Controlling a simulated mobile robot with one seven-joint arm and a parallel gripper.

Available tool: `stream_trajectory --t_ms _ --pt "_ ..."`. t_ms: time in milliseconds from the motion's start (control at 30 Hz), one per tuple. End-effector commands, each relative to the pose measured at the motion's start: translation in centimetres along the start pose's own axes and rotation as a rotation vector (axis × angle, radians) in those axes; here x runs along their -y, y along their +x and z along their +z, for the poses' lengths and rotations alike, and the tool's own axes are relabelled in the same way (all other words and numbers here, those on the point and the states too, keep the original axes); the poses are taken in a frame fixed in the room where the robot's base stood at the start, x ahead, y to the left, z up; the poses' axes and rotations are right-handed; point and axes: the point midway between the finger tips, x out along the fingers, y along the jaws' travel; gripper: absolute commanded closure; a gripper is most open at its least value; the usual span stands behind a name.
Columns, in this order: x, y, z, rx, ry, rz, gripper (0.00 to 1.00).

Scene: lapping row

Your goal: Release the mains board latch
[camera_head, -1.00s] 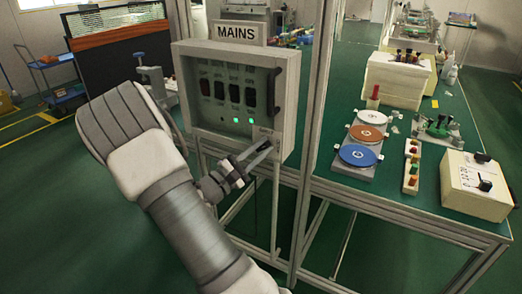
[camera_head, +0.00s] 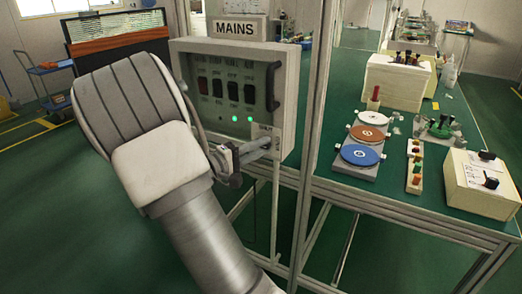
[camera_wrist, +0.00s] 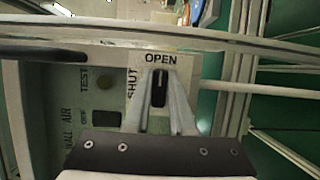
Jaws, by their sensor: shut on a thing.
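The mains board (camera_head: 228,92) is a pale cabinet with a dark window, several black switches and two lit green lamps, under a MAINS sign (camera_head: 235,28). My gripper (camera_head: 268,143) is at its lower right corner, and my arm covers its lower left. In the wrist view the black latch handle (camera_wrist: 159,88) stands between the two pale fingers of my gripper (camera_wrist: 159,98), which are shut on it. The handle's long side runs toward the word OPEN, just above it. The word SHUT is to its left. In the head view the latch is hidden by the fingers.
A metal frame post (camera_head: 309,110) stands just right of the board. Beyond it a green bench (camera_head: 335,180) carries discs on a plate (camera_head: 352,171), a block of coloured buttons (camera_head: 414,166) and a cream control box (camera_head: 482,183). Green floor is free at the left.

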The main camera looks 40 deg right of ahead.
Motion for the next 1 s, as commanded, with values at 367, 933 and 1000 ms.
stream_trajectory --t_ms 367,933,1000 --pt "0.03 -0.04 -0.04 -0.001 0.021 -0.010 1.00" --pt "0.01 -0.01 -0.01 0.000 0.019 -0.008 0.47" --pt "0.00 -0.08 -0.02 -0.001 0.019 -0.008 0.47"
